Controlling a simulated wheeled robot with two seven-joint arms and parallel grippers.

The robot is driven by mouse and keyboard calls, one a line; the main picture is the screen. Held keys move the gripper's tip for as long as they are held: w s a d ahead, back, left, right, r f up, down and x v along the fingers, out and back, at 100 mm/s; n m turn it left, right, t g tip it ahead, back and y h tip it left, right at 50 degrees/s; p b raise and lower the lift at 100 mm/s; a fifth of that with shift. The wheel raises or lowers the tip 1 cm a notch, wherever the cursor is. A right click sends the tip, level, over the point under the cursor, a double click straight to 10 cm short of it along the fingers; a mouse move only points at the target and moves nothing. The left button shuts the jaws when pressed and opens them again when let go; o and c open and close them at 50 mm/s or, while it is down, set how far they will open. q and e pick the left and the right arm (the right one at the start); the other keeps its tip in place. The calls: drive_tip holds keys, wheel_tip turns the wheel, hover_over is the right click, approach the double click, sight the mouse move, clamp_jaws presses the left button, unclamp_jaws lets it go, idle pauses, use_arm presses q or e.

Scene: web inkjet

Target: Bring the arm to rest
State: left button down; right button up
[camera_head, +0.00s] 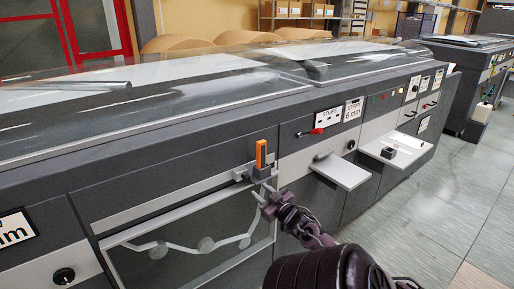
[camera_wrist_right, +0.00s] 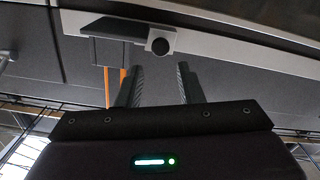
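My right gripper (camera_head: 264,192) is in front of the grey machine (camera_head: 180,165), just below an orange upright piece (camera_head: 261,153) in a dark holder on the machine's front rail. In the right wrist view its two fingers (camera_wrist_right: 158,84) stand apart with nothing visible between them. The orange piece (camera_wrist_right: 114,84) shows there as a strip beside and partly behind the left finger. A round dark knob (camera_wrist_right: 159,46) lies beyond the fingertips. I cannot tell whether the gripper touches the rail or holder. My left gripper is not in view.
A glass panel (camera_head: 185,240) with a zigzag web path lies behind the right gripper. The tiled floor (camera_head: 450,200) at the right is open.

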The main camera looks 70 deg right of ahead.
drive_tip(key=shift+s, duration=0.1)
idle(0.5)
drive_tip(key=s+a+f+g+y, duration=0.1)
drive_tip(key=s+a+f+g, duration=0.1)
drive_tip(key=a+f, duration=0.65)
drive_tip(key=s+a+f+g+y, duration=0.2)
drive_tip(key=a+f+g, duration=0.1)
drive_tip(key=f, duration=1.1)
drive_tip(key=s+a+f+g+y, duration=0.1)
drive_tip(key=s+a+f+g, duration=0.15)
drive_tip(key=a+f, duration=0.6)
drive_tip(key=s+a+f+n+g+y, duration=0.2)
drive_tip(key=s+a+f, duration=0.2)
drive_tip(key=a+f, duration=0.3)
drive_tip(key=s+a+f+n+g+y, duration=0.1)
drive_tip(key=s+a+f, duration=0.4)
drive_tip(key=a, duration=0.7)
drive_tip(key=s+a+f+n+g+y, duration=0.2)
drive_tip(key=s+a+f, duration=0.3)
drive_tip(key=a+f, duration=0.3)
drive_tip(key=shift+s+a+f+n+g+y, duration=0.3)
drive_tip(key=shift+a+n+g, duration=0.2)
drive_tip(key=shift+a+g, duration=0.5)
drive_tip(key=shift+a, duration=0.1)
